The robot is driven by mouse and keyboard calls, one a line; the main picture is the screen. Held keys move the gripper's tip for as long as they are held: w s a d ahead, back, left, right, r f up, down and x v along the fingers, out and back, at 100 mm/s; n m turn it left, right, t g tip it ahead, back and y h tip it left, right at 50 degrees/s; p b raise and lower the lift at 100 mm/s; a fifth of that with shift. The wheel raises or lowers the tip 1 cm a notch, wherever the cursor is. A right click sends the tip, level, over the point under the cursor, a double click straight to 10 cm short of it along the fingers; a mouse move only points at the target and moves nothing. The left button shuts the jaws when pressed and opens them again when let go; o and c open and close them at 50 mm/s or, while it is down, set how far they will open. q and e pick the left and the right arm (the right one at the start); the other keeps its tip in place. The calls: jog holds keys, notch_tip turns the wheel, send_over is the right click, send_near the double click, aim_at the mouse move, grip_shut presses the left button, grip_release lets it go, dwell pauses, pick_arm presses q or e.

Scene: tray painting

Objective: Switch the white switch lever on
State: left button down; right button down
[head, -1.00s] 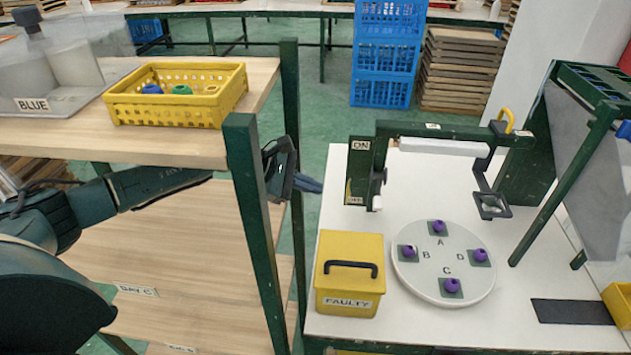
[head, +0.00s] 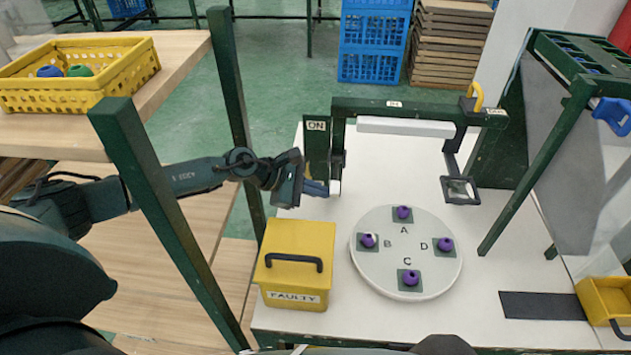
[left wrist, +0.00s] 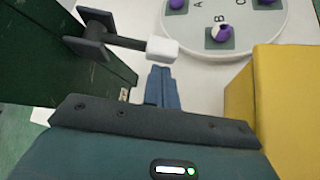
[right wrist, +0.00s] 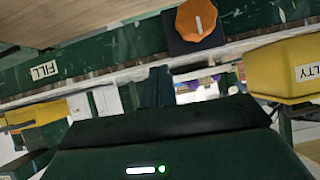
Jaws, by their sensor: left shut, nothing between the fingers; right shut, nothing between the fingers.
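The white switch lever (head: 335,187) is on the side of a dark green post with an ON label (head: 316,125). Its white end hangs low, below its dark mount. In the left wrist view, the white tip (left wrist: 162,49) sits on a dark stem. My left gripper (head: 318,188) is shut and empty, its blue fingers just left of the lever end and partly hiding the lower post. In the left wrist view, its fingertips (left wrist: 162,72) are just below the tip; I cannot tell whether they touch. My right gripper (right wrist: 155,72) is shut and empty.
A yellow FAULTY box (head: 296,257) stands just below the left gripper. A round white turntable (head: 405,282) with purple pieces is right of it. A green shelf post (head: 170,215) stands before my left arm. An orange knob (right wrist: 200,20) is close ahead of my right gripper.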

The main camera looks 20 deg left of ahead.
jog(key=shift+w+d, duration=0.15)
jog(key=shift+w, duration=0.1)
pick_arm(q)
jog(key=shift+w+d+f, duration=0.2)
jog(key=shift+d+f, duration=0.05)
jog(key=shift+d, duration=0.05)
jog(key=shift+r, duration=0.1)
pick_arm(e)
jog(key=shift+r, duration=0.1)
